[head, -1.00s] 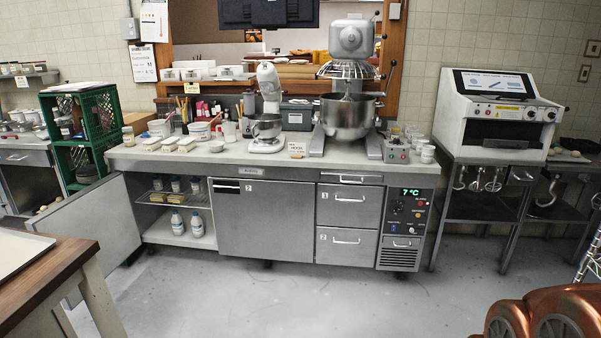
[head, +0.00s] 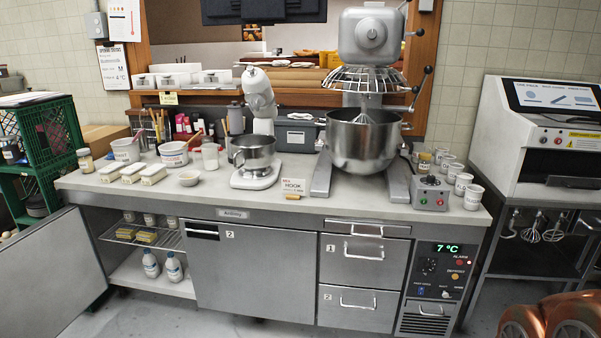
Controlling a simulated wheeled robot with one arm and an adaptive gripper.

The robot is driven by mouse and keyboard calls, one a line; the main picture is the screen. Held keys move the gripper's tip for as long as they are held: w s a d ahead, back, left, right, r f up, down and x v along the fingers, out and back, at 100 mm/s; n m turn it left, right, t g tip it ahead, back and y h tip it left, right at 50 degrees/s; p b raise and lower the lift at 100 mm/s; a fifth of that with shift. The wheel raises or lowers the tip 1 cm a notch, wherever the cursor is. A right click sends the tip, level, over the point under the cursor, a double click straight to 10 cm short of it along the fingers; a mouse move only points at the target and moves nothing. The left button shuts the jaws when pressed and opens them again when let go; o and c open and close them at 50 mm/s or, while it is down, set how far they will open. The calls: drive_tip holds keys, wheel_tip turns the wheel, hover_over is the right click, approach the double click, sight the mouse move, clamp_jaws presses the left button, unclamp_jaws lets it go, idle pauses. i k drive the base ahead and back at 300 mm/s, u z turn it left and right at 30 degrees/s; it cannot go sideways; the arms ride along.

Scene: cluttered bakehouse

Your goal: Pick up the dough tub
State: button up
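No tub is clearly marked as the dough tub, since the labels are too small to read. My gripper is not in view.
A small mixer (head: 257,176) and a large mixer (head: 364,145) fill the counter's middle. An open cabinet door (head: 55,275) juts out at lower left, near a green crate (head: 50,130). Cups and a control box (head: 431,194) stand at right. Some floor shows in front.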

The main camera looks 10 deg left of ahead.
sight(153, 175)
drive_tip(key=i, duration=0.1)
drive_tip(key=u, duration=1.65)
drive_tip(key=i, duration=2.95)
drive_tip(key=u, duration=1.7)
